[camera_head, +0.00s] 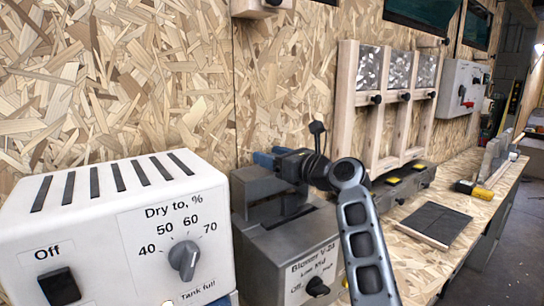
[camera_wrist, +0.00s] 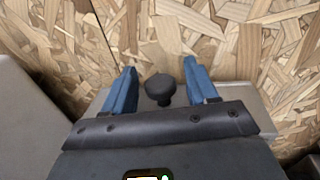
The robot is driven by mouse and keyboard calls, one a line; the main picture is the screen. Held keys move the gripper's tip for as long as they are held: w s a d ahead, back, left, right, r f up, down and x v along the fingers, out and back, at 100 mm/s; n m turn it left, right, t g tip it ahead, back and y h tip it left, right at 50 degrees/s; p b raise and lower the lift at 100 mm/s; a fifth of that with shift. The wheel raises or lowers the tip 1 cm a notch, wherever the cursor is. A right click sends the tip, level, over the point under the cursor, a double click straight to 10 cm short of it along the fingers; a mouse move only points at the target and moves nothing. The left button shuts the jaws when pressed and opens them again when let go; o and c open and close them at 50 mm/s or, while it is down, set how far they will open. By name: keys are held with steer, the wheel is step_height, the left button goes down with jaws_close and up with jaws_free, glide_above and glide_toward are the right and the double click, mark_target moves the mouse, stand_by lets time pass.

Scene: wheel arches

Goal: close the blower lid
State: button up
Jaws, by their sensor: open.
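The blower (camera_head: 290,262) is a grey box with a dial on its front, in the middle of the head view. Its top shows a dark opening, and a grey panel that looks like its raised lid (camera_head: 243,190) stands at the back left. My gripper (camera_head: 266,157) reaches over the blower's top with blue fingers pointing toward the wall. In the wrist view my gripper (camera_wrist: 160,80) is open, with a black knob (camera_wrist: 160,88) between the fingers and a gap on both sides. A grey surface, probably the lid (camera_wrist: 240,97), lies behind the knob. My arm hides part of the blower.
A white dryer box (camera_head: 120,235) stands close to the left of the blower. The chipboard wall (camera_head: 160,80) is just behind. A wooden frame with knobbed panels (camera_head: 390,95) is on the wall at right. A dark flat plate (camera_head: 436,223) lies on the bench further right.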

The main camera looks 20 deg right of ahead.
steer(key=shift+c, duration=0.2)
jaws_close()
stand_by(0.4)
